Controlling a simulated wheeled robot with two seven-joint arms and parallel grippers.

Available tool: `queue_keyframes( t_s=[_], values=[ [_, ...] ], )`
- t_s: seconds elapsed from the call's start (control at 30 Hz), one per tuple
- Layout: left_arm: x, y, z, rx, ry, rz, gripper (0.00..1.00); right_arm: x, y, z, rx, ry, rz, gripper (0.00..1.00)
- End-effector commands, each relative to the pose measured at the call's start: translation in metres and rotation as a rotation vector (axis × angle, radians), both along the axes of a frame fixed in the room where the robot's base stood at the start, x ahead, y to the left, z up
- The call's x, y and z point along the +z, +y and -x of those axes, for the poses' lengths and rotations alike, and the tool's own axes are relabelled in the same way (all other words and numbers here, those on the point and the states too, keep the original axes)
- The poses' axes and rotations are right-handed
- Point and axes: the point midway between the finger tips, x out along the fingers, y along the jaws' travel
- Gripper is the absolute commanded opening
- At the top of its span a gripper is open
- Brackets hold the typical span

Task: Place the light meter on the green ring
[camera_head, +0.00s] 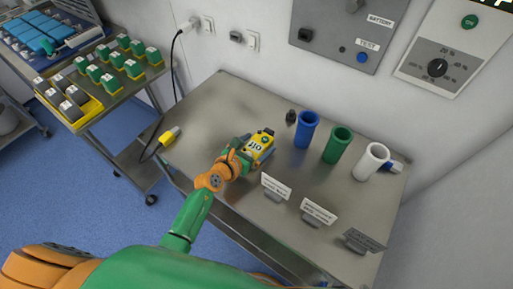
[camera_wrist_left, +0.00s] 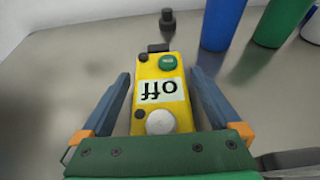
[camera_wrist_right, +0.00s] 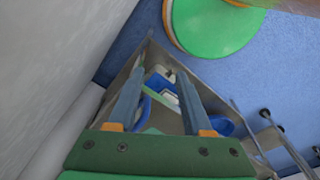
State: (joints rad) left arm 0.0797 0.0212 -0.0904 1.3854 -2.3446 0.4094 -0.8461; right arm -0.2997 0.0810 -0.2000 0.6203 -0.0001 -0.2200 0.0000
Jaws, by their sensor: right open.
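The light meter appears to be the yellow box (camera_head: 261,146) with an "off" display, lying on the steel table (camera_head: 215,112). In the left wrist view the yellow box (camera_wrist_left: 163,116) shows a green button and a white round dome. My left gripper (camera_head: 246,151) is at the box; in its own wrist view the left gripper (camera_wrist_left: 160,76) is open, with one finger on each side of the box and small gaps visible. My right gripper (camera_wrist_right: 160,72) is open and empty, away from the table top. I cannot make out a green ring for certain.
Blue (camera_head: 306,130), green (camera_head: 337,146) and white (camera_head: 371,162) cups stand right of the box, with a small black object (camera_head: 291,117) beside them. Label cards (camera_head: 276,186) stand along the front edge. A side cart (camera_head: 113,99) holds several green-and-white blocks.

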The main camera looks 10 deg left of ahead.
Motion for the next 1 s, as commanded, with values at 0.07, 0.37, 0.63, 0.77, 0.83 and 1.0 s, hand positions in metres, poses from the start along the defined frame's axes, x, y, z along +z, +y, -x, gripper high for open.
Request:
queue_keyframes(
  t_s=[0.07,0.37,0.63,0.77,0.83,1.0],
  values=[
    [0.0,0.0,0.0,0.0,0.0,0.0,0.73,0.0,0.0,0.0,0.0,0.0,0.0,0.5],
    [0.001,0.0,0.0,0.001,-0.001,0.001,0.0,0.0,0.0,0.0,0.0,0.0,0.0,0.5],
    [0.009,0.0,0.0,-0.001,-0.001,0.002,0.0,0.005,0.0,0.0,0.0,0.001,-0.001,0.5],
    [0.034,0.0,0.0,0.001,-0.005,0.002,0.0,0.02,0.001,0.0,0.0,0.001,-0.001,0.5],
    [0.053,0.004,0.011,0.001,-0.002,0.0,0.0,0.032,0.001,0.001,-0.001,0.001,-0.001,0.5],
    [0.097,0.018,0.049,0.001,-0.002,-0.001,0.0,0.049,0.001,0.0,-0.001,0.0,-0.002,0.5]
  ],
)
